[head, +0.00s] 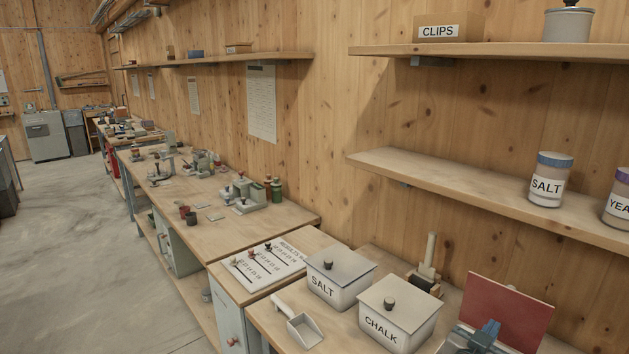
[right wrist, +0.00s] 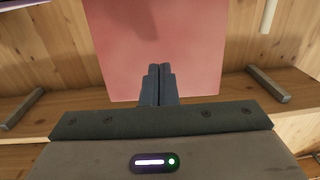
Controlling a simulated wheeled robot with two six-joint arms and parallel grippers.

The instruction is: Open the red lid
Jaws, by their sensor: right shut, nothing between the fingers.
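The red lid (head: 508,310) is a flat red panel at the lower right of the head view. It stands raised and steeply tilted near the wall. In the right wrist view the red lid (right wrist: 150,40) fills the upper middle, behind the fingers. My right gripper (head: 487,332) is in front of the lid's lower left part, its blue-grey fingers together and empty. It also shows in the right wrist view (right wrist: 158,82). Whether the fingertips touch the lid I cannot tell. What the lid belongs to is mostly hidden or cut off below. My left gripper is not in view.
A SALT box (head: 338,287) and a CHALK box (head: 397,320), both with knobbed lids, stand left of the red lid. A metal scoop (head: 303,329) lies by them. A wooden-handled tool (head: 428,267) stands behind. A shelf (head: 450,187) with labelled jars runs above.

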